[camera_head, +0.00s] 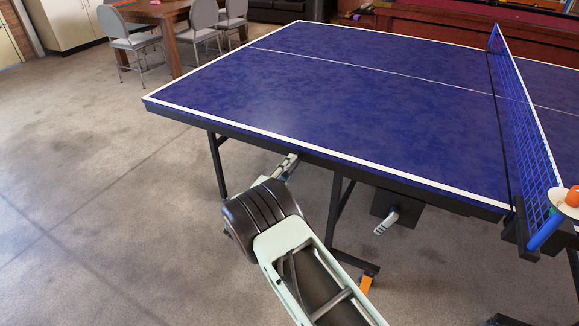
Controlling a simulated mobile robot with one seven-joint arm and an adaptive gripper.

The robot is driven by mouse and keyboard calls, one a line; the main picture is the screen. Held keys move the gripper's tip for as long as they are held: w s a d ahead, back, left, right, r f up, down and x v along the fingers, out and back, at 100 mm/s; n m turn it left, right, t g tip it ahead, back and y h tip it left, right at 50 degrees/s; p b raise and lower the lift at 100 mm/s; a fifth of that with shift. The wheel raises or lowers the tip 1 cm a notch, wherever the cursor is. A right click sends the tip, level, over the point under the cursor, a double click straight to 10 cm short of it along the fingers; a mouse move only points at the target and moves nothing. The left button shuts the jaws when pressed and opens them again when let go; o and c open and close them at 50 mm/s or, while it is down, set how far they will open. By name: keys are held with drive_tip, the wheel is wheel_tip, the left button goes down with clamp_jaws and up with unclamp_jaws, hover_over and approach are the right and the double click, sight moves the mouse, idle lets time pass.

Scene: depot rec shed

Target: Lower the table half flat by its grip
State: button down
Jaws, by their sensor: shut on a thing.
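The table half (330,85) is a blue top with white edge lines and a dark frame, left of the net. It looks level, or very nearly so, with the half beyond the net. My arm reaches up from the bottom of the view. My gripper (289,163) is at the near edge of this half, partly hidden by my wrist and the table edge. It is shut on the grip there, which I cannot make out. Dark legs (217,165) stand below the half. A pale lever (387,221) shows at a dark box under the near edge.
The blue net (525,110) crosses the table at right. An orange ball (573,196) sits on a pale round holder near the net post. Grey chairs (133,42) and a wooden table (170,15) stand at the back left. The floor (90,170) at left is clear.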

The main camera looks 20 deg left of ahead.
drive_tip(key=shift+w+d+f, duration=0.1)
drive_tip(key=shift+f, duration=0.1)
drive_tip(key=c, duration=1.6)
unclamp_jaws()
drive_tip(key=shift+f, duration=0.15)
drive_tip(key=s, duration=1.2)
drive_tip(key=shift+a, duration=0.25)
